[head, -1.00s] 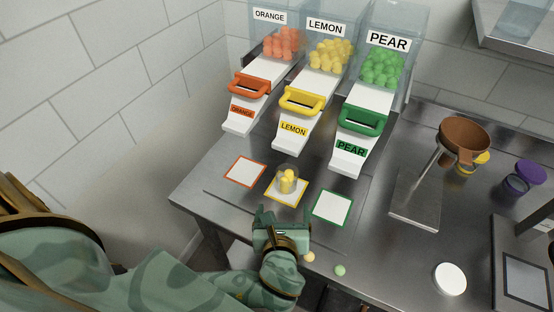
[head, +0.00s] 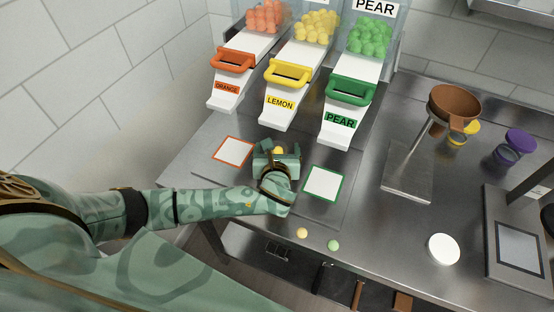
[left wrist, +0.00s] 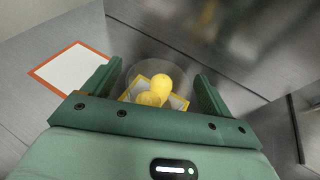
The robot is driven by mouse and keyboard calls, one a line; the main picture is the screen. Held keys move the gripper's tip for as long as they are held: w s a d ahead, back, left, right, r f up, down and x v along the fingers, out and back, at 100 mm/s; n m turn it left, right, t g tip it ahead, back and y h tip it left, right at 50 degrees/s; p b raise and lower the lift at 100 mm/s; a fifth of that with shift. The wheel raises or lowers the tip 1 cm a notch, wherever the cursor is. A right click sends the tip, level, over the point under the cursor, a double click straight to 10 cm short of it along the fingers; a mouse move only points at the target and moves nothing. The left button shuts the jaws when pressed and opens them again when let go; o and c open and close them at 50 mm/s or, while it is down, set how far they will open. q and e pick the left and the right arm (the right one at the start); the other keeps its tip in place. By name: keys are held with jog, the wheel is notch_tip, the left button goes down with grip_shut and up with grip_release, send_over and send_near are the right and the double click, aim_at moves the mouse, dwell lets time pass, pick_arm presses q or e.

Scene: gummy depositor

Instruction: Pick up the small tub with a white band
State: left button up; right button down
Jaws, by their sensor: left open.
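A small clear tub (left wrist: 138,72) with yellow gummies in it stands on the yellow-edged square (left wrist: 182,103) below the lemon chute. I cannot make out a white band on it. My left gripper (head: 277,151) is open and reaches over the tub from the front; in the left wrist view its two fingers (left wrist: 152,88) are on either side of the tub, which shows between them. I cannot tell whether they touch it. In the head view the gripper hides most of the tub. My right gripper is not in view.
The lemon chute (head: 270,102) hangs just behind the gripper. An orange-edged square (head: 233,151) and a green-edged square (head: 323,183) lie on either side.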

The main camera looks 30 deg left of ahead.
pick_arm(q)
jog(key=shift+w+a+f, duration=0.3)
jog(key=shift+w+a, duration=0.05)
jog(key=shift+w, duration=0.2)
jog(key=shift+s, duration=0.1)
jog(key=shift+c, duration=0.4)
jog(key=c, duration=1)
jog(key=shift+r, duration=0.15)
